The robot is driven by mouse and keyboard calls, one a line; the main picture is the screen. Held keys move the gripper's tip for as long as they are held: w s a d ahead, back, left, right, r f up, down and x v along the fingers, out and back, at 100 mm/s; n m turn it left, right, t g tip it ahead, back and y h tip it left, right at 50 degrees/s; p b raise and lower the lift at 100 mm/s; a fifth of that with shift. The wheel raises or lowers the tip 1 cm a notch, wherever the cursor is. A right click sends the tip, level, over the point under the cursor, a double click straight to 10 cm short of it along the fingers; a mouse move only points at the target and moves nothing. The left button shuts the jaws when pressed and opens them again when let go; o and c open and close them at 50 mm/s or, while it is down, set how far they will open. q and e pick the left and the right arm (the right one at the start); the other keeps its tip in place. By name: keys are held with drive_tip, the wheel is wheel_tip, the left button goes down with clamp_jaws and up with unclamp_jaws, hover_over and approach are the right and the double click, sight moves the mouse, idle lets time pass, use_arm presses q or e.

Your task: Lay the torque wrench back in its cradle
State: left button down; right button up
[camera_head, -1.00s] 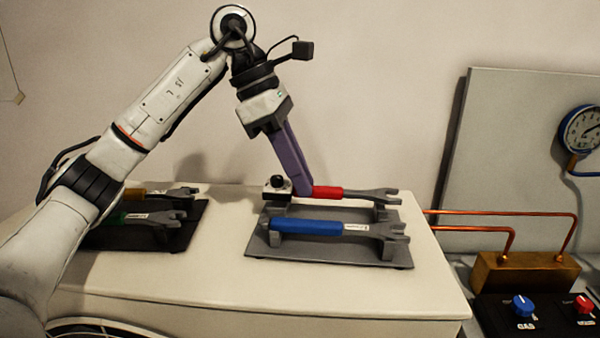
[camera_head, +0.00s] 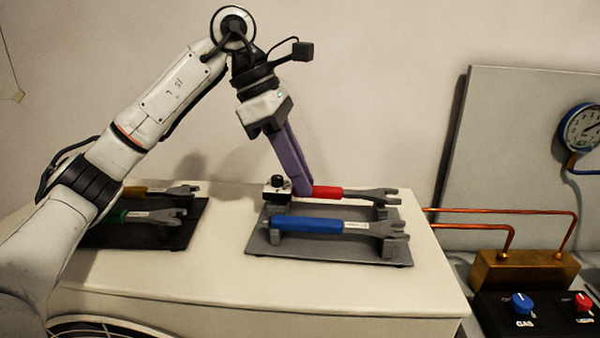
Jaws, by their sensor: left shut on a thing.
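My left gripper (camera_head: 301,188) reaches down with its long purple fingers and is shut on the red-handled wrench (camera_head: 329,193) near the left end of its handle. The fingers hide that end. The wrench lies level, its grey open-ended head pointing right, along the rear supports of the dark grey cradle (camera_head: 330,257). I cannot tell whether it touches them or is just above. A blue-handled wrench (camera_head: 307,226) rests on the front supports of the same cradle. My right gripper is out of view.
A small white block with a black knob (camera_head: 277,182) is beside the fingers. Copper pipes (camera_head: 480,213), a brass block (camera_head: 525,273) and a gauge (camera_head: 582,130) are right.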

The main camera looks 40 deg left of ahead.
use_arm(q)
drive_tip(key=shift+f+b, duration=0.3)
drive_tip(key=shift+f, duration=0.3)
drive_tip(key=c, duration=1.6)
unclamp_jaws()
